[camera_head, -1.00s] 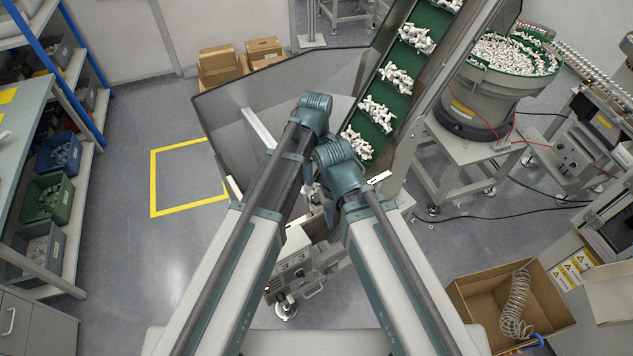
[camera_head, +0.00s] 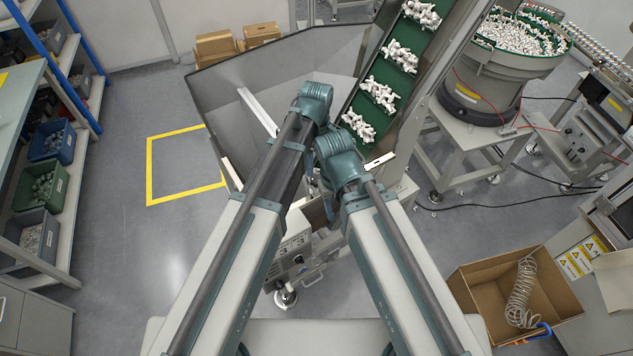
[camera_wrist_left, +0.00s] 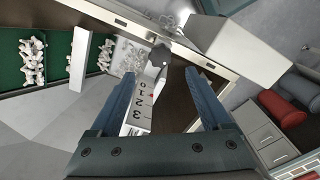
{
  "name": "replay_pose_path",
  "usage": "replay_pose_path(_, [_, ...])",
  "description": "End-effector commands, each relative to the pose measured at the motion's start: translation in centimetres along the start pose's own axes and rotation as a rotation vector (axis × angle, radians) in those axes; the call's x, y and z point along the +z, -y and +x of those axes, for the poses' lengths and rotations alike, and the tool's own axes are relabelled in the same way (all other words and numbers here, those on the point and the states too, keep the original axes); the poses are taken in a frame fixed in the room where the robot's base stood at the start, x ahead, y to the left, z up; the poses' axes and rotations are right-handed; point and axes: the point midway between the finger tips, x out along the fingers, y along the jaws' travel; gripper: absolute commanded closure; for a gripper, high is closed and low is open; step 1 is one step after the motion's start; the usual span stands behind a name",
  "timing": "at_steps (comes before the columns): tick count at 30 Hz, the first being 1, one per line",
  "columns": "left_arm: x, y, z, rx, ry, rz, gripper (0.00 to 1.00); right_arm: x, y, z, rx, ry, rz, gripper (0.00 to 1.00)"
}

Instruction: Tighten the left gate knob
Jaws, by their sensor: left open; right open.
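In the left wrist view a dark round knob (camera_wrist_left: 158,56) sits at the metal edge of the machine, just beyond my left gripper (camera_wrist_left: 161,76). The gripper's two blue fingers are apart, with nothing held between them. The knob appears ahead of the gap, not clearly between the fingertips. A white scale plate with black digits (camera_wrist_left: 139,114) shows near the left finger. In the head view my arms hide the knob and most of both grippers. A bluish sliver of my right gripper (camera_head: 328,206) shows below the right wrist, with nothing visible held in it.
The grey hopper (camera_head: 225,90) and the inclined green conveyor (camera_head: 392,80) with white parts stand ahead. A bowl feeder (camera_head: 490,80) is at the right. An open cardboard box (camera_head: 475,300) with a coiled hose is at lower right.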

Motion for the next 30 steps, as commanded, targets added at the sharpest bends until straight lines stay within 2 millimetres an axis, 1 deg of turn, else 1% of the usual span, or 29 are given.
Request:
replay_pose_path(1, [0.0,0.0,1.5,0.000,0.000,0.000,0.19,-0.1,0.1,1.5,0.000,0.000,-0.001,0.50])
replay_pose_path(9, [0.0,0.0,5.2,0.000,0.000,0.000,0.19,-0.3,0.5,5.1,0.002,0.000,-0.010,0.50])
replay_pose_path(12, [0.0,0.0,6.4,0.000,0.000,0.000,0.19,-0.4,0.6,6.4,0.003,0.000,-0.012,0.50])
replay_pose_path(15, [0.0,0.0,7.2,0.000,0.000,0.000,0.19,-0.4,0.6,7.2,0.003,0.000,-0.013,0.50])
replay_pose_path(19, [0.0,0.0,7.6,0.000,0.000,0.000,0.19,-0.4,0.7,7.6,0.003,0.000,-0.014,0.50])
replay_pose_path(27, [0.0,0.0,7.5,0.000,0.000,0.000,0.19,-0.4,0.7,7.5,0.003,0.000,-0.015,0.50])
replay_pose_path(29, [0.0,0.0,7.5,0.000,0.000,0.000,0.30,-0.4,0.7,7.5,0.003,0.000,-0.014,0.50])
replay_pose_path(30, [0.0,0.0,7.5,0.000,0.000,0.000,0.37,-0.4,0.7,7.5,0.003,0.000,-0.014,0.50])
